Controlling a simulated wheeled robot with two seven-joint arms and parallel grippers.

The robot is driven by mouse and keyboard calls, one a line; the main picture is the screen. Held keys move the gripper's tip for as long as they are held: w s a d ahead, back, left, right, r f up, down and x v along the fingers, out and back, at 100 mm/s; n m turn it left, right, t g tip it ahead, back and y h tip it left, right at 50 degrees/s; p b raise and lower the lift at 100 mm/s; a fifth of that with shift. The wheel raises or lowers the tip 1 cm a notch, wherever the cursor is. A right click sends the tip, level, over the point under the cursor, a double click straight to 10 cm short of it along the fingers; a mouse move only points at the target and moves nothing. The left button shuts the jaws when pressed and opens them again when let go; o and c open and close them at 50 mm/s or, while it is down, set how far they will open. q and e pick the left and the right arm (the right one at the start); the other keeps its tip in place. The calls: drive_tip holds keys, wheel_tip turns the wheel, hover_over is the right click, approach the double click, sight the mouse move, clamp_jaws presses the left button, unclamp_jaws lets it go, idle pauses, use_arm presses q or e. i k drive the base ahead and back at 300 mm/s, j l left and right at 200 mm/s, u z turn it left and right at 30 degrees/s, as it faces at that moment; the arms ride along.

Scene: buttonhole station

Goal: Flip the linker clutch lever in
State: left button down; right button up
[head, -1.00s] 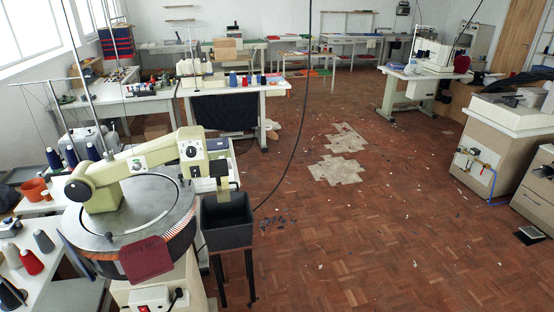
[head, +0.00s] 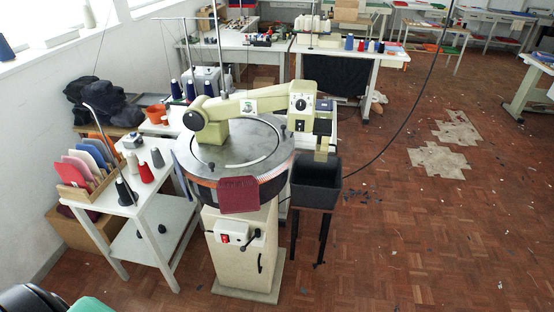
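The linker machine (head: 240,140) stands in the middle of the head view, with a round metal dial and a cream arm across it. A dark red knitted piece (head: 238,195) hangs from the dial's front rim. On the cream pedestal below, a box carries a red switch (head: 225,238). A small black-ended part (head: 257,233) shows beside that switch; I cannot tell whether it is the clutch lever. A dark handle-like part (head: 260,262) is lower on the pedestal. The lever's position cannot be made out. Neither of my grippers is in view.
A white side table (head: 150,205) with yarn cones and a rack of coloured pieces stands left of the machine. A dark bin (head: 316,183) on a stand is at its right. A dark rounded object (head: 38,298) fills the bottom left corner.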

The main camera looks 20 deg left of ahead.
sight(257, 231)
drive_tip(key=u, duration=1.1)
